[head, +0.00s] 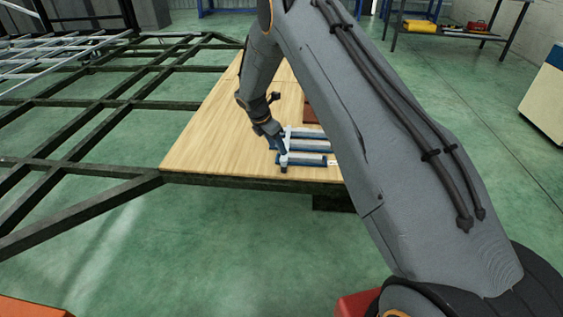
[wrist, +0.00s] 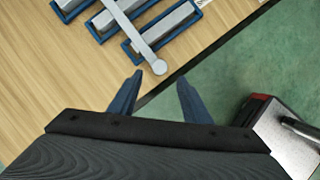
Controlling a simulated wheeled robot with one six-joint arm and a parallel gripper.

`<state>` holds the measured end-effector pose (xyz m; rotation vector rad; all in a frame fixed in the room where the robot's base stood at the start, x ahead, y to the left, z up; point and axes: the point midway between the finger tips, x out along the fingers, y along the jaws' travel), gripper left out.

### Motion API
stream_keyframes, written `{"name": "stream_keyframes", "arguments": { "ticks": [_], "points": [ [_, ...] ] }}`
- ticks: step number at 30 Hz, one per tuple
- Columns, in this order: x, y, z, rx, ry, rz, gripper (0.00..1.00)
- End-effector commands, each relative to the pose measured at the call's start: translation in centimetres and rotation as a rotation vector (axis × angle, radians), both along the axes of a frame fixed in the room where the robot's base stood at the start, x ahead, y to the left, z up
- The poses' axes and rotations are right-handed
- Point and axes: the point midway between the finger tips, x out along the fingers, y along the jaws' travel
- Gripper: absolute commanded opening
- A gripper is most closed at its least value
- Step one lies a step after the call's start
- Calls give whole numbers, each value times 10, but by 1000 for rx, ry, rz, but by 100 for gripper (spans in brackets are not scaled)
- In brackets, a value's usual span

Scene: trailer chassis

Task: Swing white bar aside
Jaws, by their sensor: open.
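The white bar (wrist: 133,31) lies across several blue trays (wrist: 133,47) that hold grey metal blocks (wrist: 171,22). Its rounded near end reaches past the nearest tray, close to the edge of the wooden board. My gripper (wrist: 159,80) is open, its two blue fingers spread on either side of a point just below that end in the wrist view. Nothing is between the fingers, and whether they touch the bar I cannot tell. In the head view my gripper (head: 281,150) is small beside the trays, and my arm hides part of the board.
The wooden board (head: 215,135) sits on a dark metal frame (head: 100,98), with bare board left of the trays. A red object with a grey top (wrist: 290,135) stands at the lower right in the wrist view. Green floor (head: 235,240) lies open in front.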

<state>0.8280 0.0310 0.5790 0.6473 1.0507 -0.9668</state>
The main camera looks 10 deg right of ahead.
Motion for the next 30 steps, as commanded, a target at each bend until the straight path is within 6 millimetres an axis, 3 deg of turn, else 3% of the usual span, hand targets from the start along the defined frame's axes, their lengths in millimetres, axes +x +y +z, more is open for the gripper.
{"name": "stream_keyframes", "arguments": {
  "ticks": [15,27,30],
  "points": [
    [12,-23,-63,-2,2,4,44],
    [14,-26,-71,-1,0,4,44],
    [14,-26,-71,-1,0,4,31]
  ]
}}
